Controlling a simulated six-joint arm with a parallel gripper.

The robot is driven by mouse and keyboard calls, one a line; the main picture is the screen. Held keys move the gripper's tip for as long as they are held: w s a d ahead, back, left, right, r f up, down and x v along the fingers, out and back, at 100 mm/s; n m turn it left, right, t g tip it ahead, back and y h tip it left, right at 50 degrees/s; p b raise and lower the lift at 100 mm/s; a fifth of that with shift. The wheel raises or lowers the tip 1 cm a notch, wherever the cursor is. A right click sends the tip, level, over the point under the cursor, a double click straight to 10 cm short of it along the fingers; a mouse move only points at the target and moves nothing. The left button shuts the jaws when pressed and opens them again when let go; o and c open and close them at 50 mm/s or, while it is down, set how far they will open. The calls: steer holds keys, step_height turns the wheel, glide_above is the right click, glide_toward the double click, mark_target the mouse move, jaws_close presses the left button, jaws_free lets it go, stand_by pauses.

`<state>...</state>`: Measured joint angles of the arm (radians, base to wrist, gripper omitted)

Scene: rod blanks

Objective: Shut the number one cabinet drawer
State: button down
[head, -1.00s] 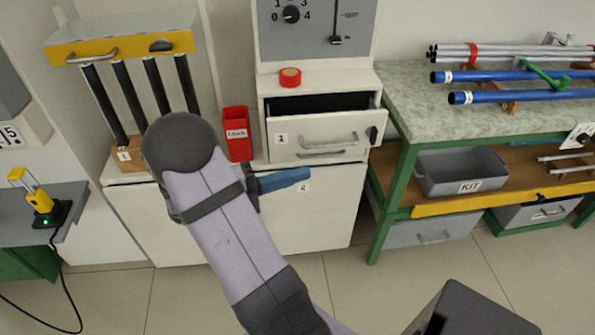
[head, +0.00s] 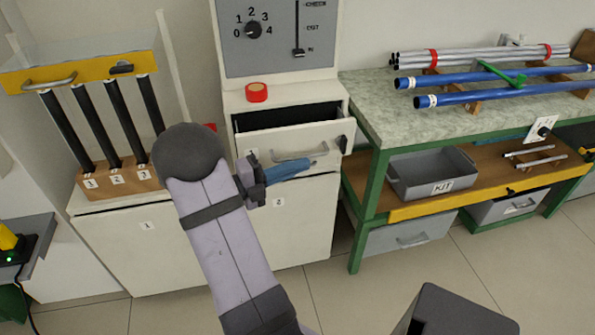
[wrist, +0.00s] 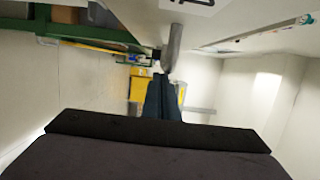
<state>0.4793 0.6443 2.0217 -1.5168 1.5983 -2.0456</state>
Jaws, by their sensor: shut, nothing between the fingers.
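The number one drawer (head: 285,141) is at the top of the white cabinet, under the control panel. It stands partly open, with its dark inside showing above the front. Its metal handle (head: 300,153) is on the front; the number label is mostly hidden behind my arm. My gripper (head: 310,164) is shut and empty, its blue fingers pointing right across the lower part of the drawer front, just below the handle in the head view. In the wrist view the dark fingers (wrist: 163,85) end close to a grey metal bar (wrist: 173,48), likely the handle. I cannot tell whether they touch.
Cabinet door 2 (head: 282,220) is below the drawer. A green-framed bench (head: 362,190) with blue and silver rods stands close on the right. Black rods (head: 118,120) stand in a wooden block at left.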

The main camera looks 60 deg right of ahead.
mark_target(308, 144)
stand_by(0.3)
steer(key=w+d+p, duration=0.5)
steer(key=w+d, duration=0.1)
steer(key=d, duration=0.1)
steer(key=shift+w, duration=0.4)
steer(key=shift+w+r, duration=0.15)
steer(key=shift+w, duration=0.1)
steer(key=shift+p, duration=0.35)
steer(key=shift+s+a+r+p, duration=0.1)
steer(key=shift+s+a+p, duration=0.15)
steer(key=shift+p, duration=0.25)
steer(key=s+a+p, duration=0.2)
steer(key=p, duration=0.1)
steer(key=shift+s+a+r, duration=0.1)
steer(key=shift+s+a, duration=0.15)
steer(key=shift+s, duration=0.05)
steer(key=b+v, duration=0.1)
steer(key=v, duration=0.9)
steer(key=shift+f+b, duration=0.4)
